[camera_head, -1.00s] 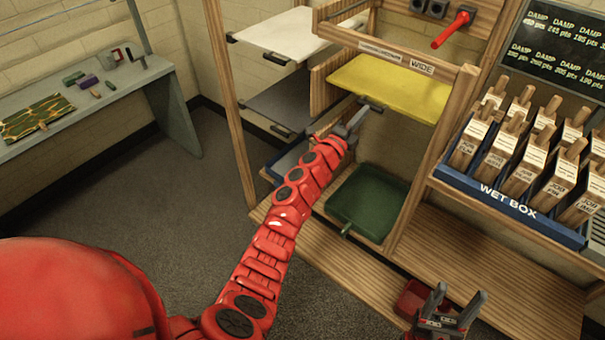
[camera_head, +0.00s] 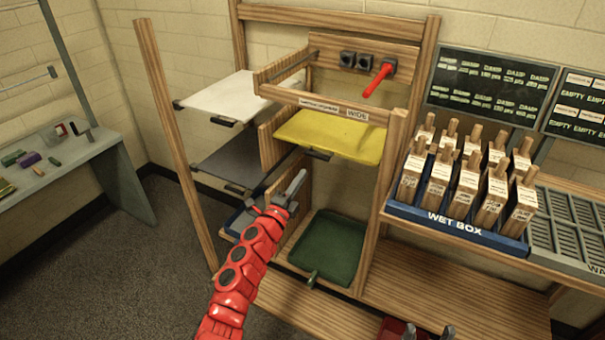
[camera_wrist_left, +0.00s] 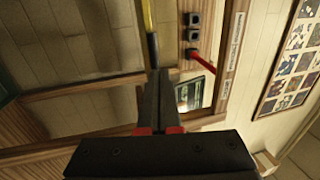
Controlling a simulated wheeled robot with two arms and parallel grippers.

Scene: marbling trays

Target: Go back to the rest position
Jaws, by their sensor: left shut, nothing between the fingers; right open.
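My left arm reaches up in front of the shelf rack. Its gripper (camera_head: 297,180) is shut and empty, in front of the rack just below the yellow tray (camera_head: 335,135). In the left wrist view its fingers (camera_wrist_left: 157,80) lie together with nothing between them. My right gripper (camera_head: 429,331) is open at the bottom edge of the head view; only its fingertips and a little red show, and the rest is cut off.
The rack also holds a white tray (camera_head: 222,96), a grey tray (camera_head: 232,168) and a green tray (camera_head: 328,248). A blue wet box (camera_head: 455,222) with several wooden-handled tools stands right. A side table (camera_head: 85,172) is at left. Floor (camera_head: 165,255) between is clear.

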